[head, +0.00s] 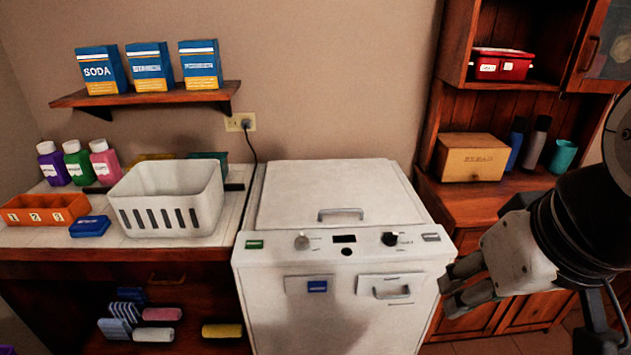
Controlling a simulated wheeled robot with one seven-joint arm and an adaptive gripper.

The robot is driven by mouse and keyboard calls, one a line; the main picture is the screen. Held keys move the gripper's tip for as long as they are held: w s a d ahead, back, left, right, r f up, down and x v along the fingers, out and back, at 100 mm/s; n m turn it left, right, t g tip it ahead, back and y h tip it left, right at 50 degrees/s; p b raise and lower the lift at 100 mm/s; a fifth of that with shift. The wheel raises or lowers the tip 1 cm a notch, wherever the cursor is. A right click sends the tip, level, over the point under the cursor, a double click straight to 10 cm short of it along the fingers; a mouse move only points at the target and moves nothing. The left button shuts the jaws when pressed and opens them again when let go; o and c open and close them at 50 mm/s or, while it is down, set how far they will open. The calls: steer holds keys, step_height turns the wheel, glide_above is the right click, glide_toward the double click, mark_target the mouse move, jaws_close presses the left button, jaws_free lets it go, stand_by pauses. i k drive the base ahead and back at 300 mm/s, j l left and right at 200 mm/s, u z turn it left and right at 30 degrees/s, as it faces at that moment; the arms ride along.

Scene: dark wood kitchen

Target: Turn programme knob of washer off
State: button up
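A white washer (262,279) stands in the middle of the head view. Its front panel carries a grey knob (301,242) on the left and a black knob (390,239) on the right. The labels are too small to tell which is the programme knob, and I cannot read either setting. A small dark display (344,239) and a dark round button (347,252) sit between the knobs. My gripper (447,292) is at the washer's right front corner, right of and below the black knob and apart from both knobs. Its fingers are spread with nothing between them.
A counter on the left holds a white basket (168,208), bottles and an orange box (45,210). A wooden cabinet (480,203) stands close on the right. The washer lid (330,185) is closed, with a raised handle (341,214). The space before the panel is clear.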

mark_target(389, 239)
steer(key=i+j, duration=0.7)
steer(key=j, duration=0.15)
steer(key=z, duration=0.05)
